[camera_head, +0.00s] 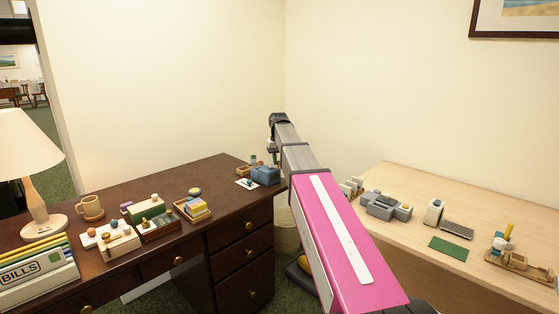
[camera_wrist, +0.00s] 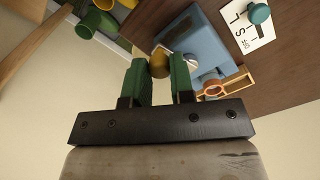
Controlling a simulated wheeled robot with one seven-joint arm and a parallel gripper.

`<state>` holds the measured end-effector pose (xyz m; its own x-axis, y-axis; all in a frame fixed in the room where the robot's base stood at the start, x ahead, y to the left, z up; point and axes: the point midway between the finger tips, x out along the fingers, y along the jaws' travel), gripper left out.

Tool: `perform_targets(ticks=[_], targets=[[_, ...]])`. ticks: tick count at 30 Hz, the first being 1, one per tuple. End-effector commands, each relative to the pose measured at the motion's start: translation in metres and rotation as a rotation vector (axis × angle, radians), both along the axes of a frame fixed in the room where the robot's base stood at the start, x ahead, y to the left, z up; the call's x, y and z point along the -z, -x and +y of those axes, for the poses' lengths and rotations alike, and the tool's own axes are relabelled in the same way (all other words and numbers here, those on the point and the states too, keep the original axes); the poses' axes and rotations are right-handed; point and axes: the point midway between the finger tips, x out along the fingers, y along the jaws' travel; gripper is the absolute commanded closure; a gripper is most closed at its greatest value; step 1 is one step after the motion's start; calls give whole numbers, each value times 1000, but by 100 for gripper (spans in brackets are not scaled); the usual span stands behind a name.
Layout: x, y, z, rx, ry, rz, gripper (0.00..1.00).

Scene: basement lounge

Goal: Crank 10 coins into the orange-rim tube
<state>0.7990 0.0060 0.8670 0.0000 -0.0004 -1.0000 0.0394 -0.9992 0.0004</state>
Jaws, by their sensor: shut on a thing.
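In the wrist view, my gripper (camera_wrist: 159,72) has its green fingers closed around a round brown-yellow knob (camera_wrist: 159,62), which looks like the crank handle. The knob sits beside a blue box-shaped machine (camera_wrist: 203,42), with a pale round part between them. An orange ring (camera_wrist: 213,88) in a tan wooden frame is at the machine's lower side; it may be the orange-rim tube's mouth. Its inside and any coins cannot be made out. In the head view, the blue machine (camera_head: 265,175) stands at the dark desk's right end, and my gripper (camera_head: 274,158) is beside it, small and partly hidden.
A white card (camera_wrist: 246,28) with marks and a teal piece lies by the machine. Green tubes (camera_wrist: 92,22) show at the wrist view's upper left. The dark desk (camera_head: 222,170) also holds trays, blocks and a mug (camera_head: 90,206). A light desk (camera_head: 385,238) with gadgets is at right.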

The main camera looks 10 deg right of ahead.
Motion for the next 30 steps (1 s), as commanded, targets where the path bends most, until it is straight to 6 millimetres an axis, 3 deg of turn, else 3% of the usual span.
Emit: perform_targets(ticks=[30], targets=[[0, 14, 38, 965, -1, 0, 100]])
